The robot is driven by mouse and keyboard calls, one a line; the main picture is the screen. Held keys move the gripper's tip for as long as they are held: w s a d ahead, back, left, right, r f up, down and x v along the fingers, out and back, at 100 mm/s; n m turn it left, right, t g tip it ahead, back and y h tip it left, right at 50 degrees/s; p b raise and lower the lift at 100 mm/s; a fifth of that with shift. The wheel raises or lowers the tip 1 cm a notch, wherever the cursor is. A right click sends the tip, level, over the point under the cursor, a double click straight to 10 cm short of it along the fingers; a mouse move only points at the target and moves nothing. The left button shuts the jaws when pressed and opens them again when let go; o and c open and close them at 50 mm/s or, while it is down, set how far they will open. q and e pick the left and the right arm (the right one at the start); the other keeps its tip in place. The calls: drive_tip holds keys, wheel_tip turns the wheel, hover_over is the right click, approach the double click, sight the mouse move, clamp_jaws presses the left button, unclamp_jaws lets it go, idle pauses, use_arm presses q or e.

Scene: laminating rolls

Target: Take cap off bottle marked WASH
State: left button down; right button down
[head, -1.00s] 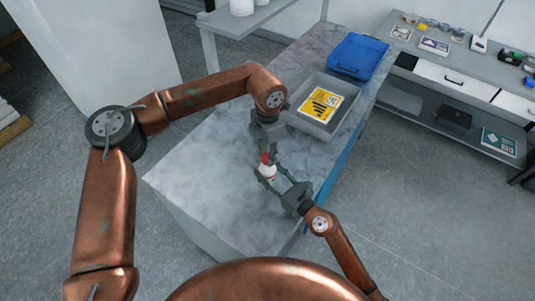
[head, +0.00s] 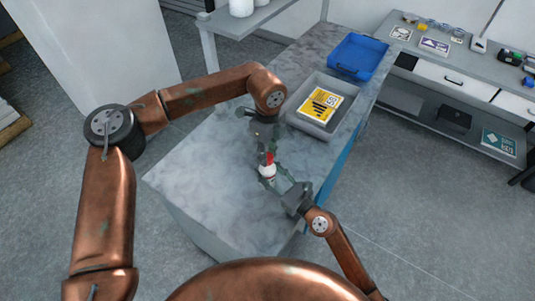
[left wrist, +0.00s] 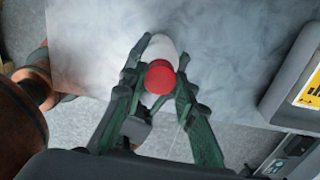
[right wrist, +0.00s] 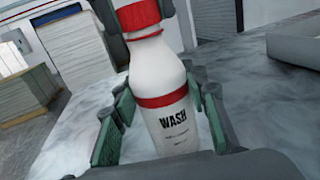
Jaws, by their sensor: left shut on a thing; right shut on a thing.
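The white bottle (head: 267,174) stands upright at the near part of the grey bench. In the right wrist view the bottle (right wrist: 172,125) shows black WASH lettering and a red band. My right gripper (head: 277,180) is shut around its body from the side. The red cap (right wrist: 139,15) is at the bottle's top; I see no clear gap below it. My left gripper (head: 265,158) points down from above and is shut on the cap. In the left wrist view the cap (left wrist: 159,77) sits between the fingers, with the white bottle partly hidden behind it.
A grey tray (head: 299,122) with a yellow and black label stands on the bench beyond the bottle. A blue tray (head: 360,53) is farther back. The bench top (head: 205,165) left of the bottle is clear. A side counter (head: 460,65) with small items is at the right.

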use_arm(q)
drive_tip(key=shift+n, duration=0.3)
drive_tip(key=shift+w, duration=0.1)
drive_tip(key=shift+r, duration=0.2)
drive_tip(key=shift+r, duration=0.95)
drive_tip(key=shift+r, duration=2)
use_arm(e)
drive_tip(key=c, duration=1.1)
unclamp_jaws()
